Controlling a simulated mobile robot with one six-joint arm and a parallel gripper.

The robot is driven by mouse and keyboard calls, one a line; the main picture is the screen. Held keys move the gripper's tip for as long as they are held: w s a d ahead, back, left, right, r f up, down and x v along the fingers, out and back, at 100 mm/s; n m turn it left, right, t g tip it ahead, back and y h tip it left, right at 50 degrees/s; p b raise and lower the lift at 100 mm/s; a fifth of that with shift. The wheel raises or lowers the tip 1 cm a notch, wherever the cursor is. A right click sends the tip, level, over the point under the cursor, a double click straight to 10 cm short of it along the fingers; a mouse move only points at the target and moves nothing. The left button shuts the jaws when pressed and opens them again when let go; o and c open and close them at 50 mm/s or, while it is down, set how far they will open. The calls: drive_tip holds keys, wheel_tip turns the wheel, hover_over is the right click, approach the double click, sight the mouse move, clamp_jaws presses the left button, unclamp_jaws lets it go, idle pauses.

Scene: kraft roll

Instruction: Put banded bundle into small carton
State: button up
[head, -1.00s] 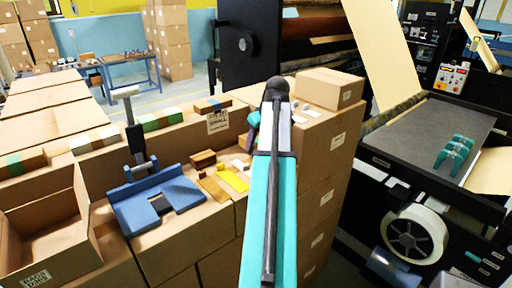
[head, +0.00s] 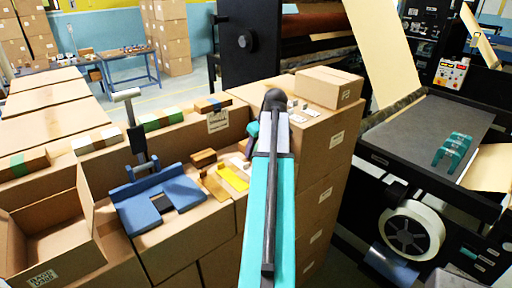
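Several brown bundles with coloured bands lie on the cartons along the back: one with a green band (head: 160,120), one with a white band (head: 95,139), one with a blue band (head: 213,104) and one at the far left with a green band (head: 22,163). I cannot tell which one the task means. An open carton (head: 60,242) stands at the lower left and looks empty inside; it may be the small carton. My teal arm reaches forward in the middle. Only a small teal part of my gripper (head: 252,134) shows beside the arm; its fingers are mostly hidden.
A blue fixture (head: 150,207) with an upright post sits on the carton top. Beside it lie a small brown block (head: 203,157) and a yellow piece (head: 233,178). A closed carton (head: 328,86) stands on the right stack. A black machine with a grey bed (head: 430,125) is at the right.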

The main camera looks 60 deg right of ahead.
drive_tip(key=shift+f, duration=0.15)
drive_tip(key=o, duration=1.1)
drive_tip(key=shift+o, duration=0.2)
drive_tip(key=shift+r, duration=0.2)
drive_tip(key=b+v, duration=0.5)
drive_tip(key=v, duration=0.7)
